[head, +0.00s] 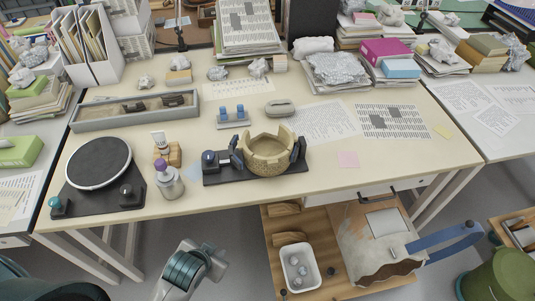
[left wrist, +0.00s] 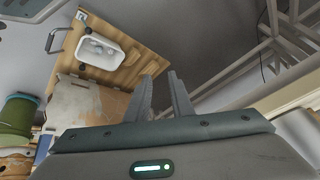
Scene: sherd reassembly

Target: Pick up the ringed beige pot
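The beige pot (head: 268,163) has a jagged, broken upper rim and an open top. It sits upright in a dark holder (head: 216,177) with dark pads around it, near the front middle of the table. My left gripper (left wrist: 160,76) shows in the left wrist view with its two fingers apart and nothing between them. In the head view my left wrist (head: 185,269) is below and in front of the table's front edge, well away from the pot. The pot is not in the left wrist view. My right gripper is in neither view.
A turntable (head: 99,162), a purple-capped bottle (head: 169,183) and a long grey tray (head: 113,119) stand left of the pot. Papers (head: 323,120) lie to its right. Below the table edge is a wooden unit with a white tub (head: 300,268), also in the left wrist view (left wrist: 98,50).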

